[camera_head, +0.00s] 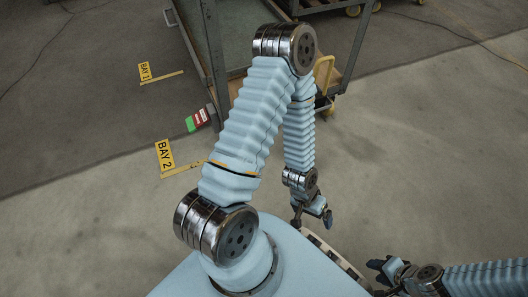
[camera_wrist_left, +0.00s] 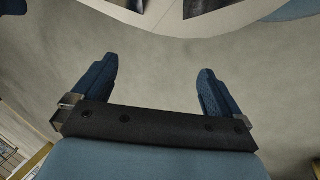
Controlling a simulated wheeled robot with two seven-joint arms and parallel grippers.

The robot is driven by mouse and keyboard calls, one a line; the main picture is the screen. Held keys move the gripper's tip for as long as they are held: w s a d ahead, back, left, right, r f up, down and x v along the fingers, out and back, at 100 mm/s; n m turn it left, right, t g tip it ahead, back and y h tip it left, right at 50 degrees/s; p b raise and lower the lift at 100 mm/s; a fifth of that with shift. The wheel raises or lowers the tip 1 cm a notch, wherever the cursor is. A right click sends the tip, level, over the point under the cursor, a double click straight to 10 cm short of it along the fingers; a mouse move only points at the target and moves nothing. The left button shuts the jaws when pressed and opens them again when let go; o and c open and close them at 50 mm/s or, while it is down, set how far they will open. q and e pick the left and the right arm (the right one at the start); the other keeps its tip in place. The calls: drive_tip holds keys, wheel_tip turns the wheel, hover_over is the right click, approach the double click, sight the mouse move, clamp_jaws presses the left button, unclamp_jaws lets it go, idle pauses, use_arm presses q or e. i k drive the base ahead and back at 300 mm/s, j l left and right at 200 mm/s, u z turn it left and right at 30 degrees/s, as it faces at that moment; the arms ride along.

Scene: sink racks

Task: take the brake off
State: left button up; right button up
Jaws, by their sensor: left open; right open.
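A wheeled rack (camera_head: 218,62) with grey metal posts stands at the top of the head view, partly hidden behind my left arm. A small red and green marked piece (camera_head: 198,118) sits by its lower left corner; I cannot tell if this is the brake. A yellow bent part (camera_head: 326,76) shows low on its right side, beside my arm. My left gripper (camera_head: 312,214) hangs in front of my base, open and empty, apart from the rack. In the left wrist view its blue fingers (camera_wrist_left: 152,88) stand wide apart over bare floor. My right gripper (camera_head: 377,272) is open at the lower right.
Yellow floor signs read BAY 1 (camera_head: 145,72) and BAY 2 (camera_head: 165,155), with yellow lines beside them. Another rack with yellow casters (camera_head: 353,10) stands at the top. The concrete floor (camera_head: 430,150) on the right is clear.

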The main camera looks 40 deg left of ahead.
sight(201, 117)
drive_tip(key=u, duration=2.2)
drive_tip(key=i+z, duration=0.25)
drive_tip(key=i+j+z, duration=0.25)
drive_tip(key=i, duration=0.2)
drive_tip(key=l, duration=0.05)
